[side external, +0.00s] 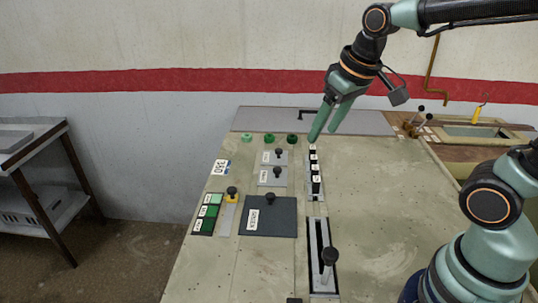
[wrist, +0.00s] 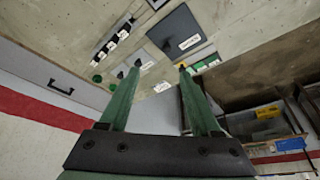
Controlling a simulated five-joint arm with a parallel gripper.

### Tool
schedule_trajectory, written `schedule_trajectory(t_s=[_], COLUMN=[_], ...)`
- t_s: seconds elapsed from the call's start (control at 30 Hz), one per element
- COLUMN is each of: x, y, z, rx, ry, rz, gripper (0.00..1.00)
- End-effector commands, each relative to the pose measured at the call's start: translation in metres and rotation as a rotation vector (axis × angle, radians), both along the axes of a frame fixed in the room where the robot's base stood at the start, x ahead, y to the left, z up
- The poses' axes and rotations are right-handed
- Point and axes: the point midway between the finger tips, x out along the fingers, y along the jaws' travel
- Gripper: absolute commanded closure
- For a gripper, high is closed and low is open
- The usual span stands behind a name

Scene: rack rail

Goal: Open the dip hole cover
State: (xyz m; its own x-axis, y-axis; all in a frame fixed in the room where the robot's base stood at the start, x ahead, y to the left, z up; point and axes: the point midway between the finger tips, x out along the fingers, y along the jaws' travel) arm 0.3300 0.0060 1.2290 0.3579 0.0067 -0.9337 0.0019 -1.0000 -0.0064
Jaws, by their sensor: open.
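My gripper (side external: 322,134) is open and empty, with two green fingers hanging above the far part of the bench; both fingers also show apart in the wrist view (wrist: 158,70). No label that I can read says dip hole. Covers with black knobs lie flat: a small light grey plate (side external: 266,158), another just nearer (side external: 265,180), and a large dark plate (side external: 282,226) with a white label, which also shows in the wrist view (wrist: 168,28). A wide grey panel (side external: 355,122) with a black handle lies at the back; in the wrist view it is at left (wrist: 30,68).
A row of black switches (side external: 315,172) stands right of the small plates. A slotted lever (side external: 328,262) rises at the front. Green knobs (side external: 269,139) are at the back left, and green labelled tiles (side external: 208,212) at left.

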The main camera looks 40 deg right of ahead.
Motion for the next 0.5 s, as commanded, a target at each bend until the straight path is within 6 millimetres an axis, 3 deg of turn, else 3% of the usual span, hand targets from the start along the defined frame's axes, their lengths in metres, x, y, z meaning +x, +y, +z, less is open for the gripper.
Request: schedule_trajectory(t_s=[0.27, 0.5], x=[0.06, 0.105], y=[0.01, 0.02], z=[-0.025, -0.068], rx=[0.002, -0.001], ry=[0.155, 0.279], rz=[0.001, 0.0], gripper=[0.36, 0.36])
